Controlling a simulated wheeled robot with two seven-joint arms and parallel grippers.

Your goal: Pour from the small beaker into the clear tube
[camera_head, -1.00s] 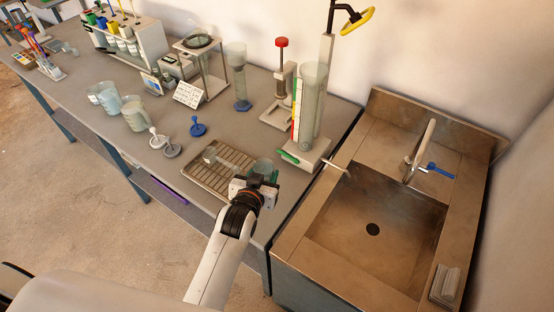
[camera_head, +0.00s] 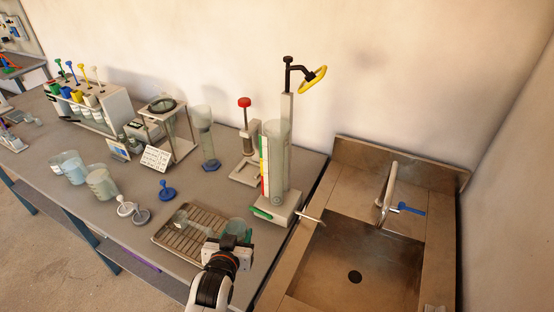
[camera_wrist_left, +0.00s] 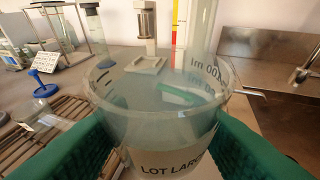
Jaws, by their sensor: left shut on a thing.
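My left gripper (camera_head: 236,240) is shut on a small clear beaker (camera_head: 238,228) at the right end of the wire rack. In the left wrist view the green finger pads press both sides of this beaker (camera_wrist_left: 160,128). It looks upright, with a printed label partly reading "LOT LARG" and "ml" marks. Pale, cloudy content seems to be inside; its level is hard to tell. The tall clear tube (camera_head: 276,160) stands upright on a pale base beyond the beaker, to its right, apart from it. The tube also shows behind the beaker in the left wrist view (camera_wrist_left: 203,28). My right gripper is out of view.
The slatted metal rack (camera_head: 188,240) lies left of the gripper, with a clear vessel on it. A sink (camera_head: 350,262) is at right. Beakers (camera_head: 101,184), stoppers (camera_head: 167,192), a tripod (camera_head: 170,128) and a clear cylinder (camera_head: 206,138) stand farther left. A yellow-handled fixture (camera_head: 312,80) rises behind the tube.

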